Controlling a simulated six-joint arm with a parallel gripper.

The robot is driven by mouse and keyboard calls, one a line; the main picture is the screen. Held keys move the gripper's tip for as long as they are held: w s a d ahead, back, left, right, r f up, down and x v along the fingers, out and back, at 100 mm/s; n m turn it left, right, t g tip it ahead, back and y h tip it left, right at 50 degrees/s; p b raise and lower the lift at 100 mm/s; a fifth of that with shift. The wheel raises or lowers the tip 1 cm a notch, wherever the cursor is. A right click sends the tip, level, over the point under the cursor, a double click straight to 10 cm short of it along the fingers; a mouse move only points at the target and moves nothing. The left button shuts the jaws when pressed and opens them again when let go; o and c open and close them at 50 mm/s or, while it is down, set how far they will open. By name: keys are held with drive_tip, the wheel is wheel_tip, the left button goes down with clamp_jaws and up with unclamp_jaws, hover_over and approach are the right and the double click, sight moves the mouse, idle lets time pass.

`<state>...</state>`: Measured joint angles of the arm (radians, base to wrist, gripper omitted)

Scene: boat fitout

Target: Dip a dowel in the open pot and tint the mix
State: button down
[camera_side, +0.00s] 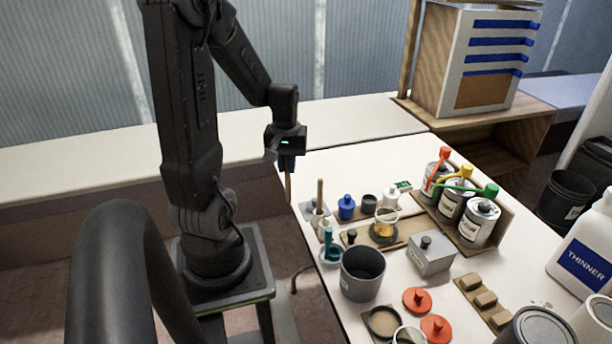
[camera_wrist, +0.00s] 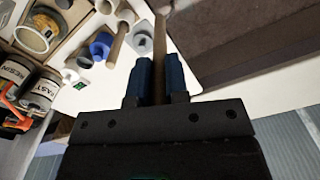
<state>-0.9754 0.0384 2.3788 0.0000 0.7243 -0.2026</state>
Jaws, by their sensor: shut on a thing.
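My gripper (camera_side: 287,160) is shut on a thin wooden dowel (camera_side: 288,187), which hangs upright above the table's left edge. The wrist view shows the dowel (camera_wrist: 160,45) between the blue fingers (camera_wrist: 159,85). Three small pots stand in a row to the right: a blue pot (camera_side: 346,207) with a knobbed lid, a dark pot (camera_side: 369,203) that appears to have no lid, and a white pot (camera_side: 391,196). A clear cup (camera_side: 386,221) with amber mix stands in front of them. The dowel touches none of these.
Another dowel (camera_side: 320,192) stands in a holder near the blue pot. Three pump-topped tins (camera_side: 450,205) stand right. A grey bucket (camera_side: 362,278), a grey box (camera_side: 431,257) and red lids (camera_side: 417,299) lie nearer. A thinner jug (camera_side: 588,245) stands far right.

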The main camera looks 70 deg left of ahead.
drive_tip(key=w+a+t, duration=0.2)
drive_tip(key=w, duration=2.1)
wheel_tip(320, 180, down, 8)
drive_tip(key=shift+w+d+f+h, duration=0.2)
drive_tip(key=shift+w+d+h, duration=0.05)
drive_tip(key=shift+w+h, duration=0.15)
drive_tip(key=shift+s+a+r, duration=0.1)
drive_tip(key=shift+s+r, duration=0.05)
drive_tip(key=shift+r, duration=0.9)
drive_tip(key=shift+s+a+r, duration=0.1)
drive_tip(key=shift+s+r, duration=0.05)
drive_tip(key=shift+r, duration=0.95)
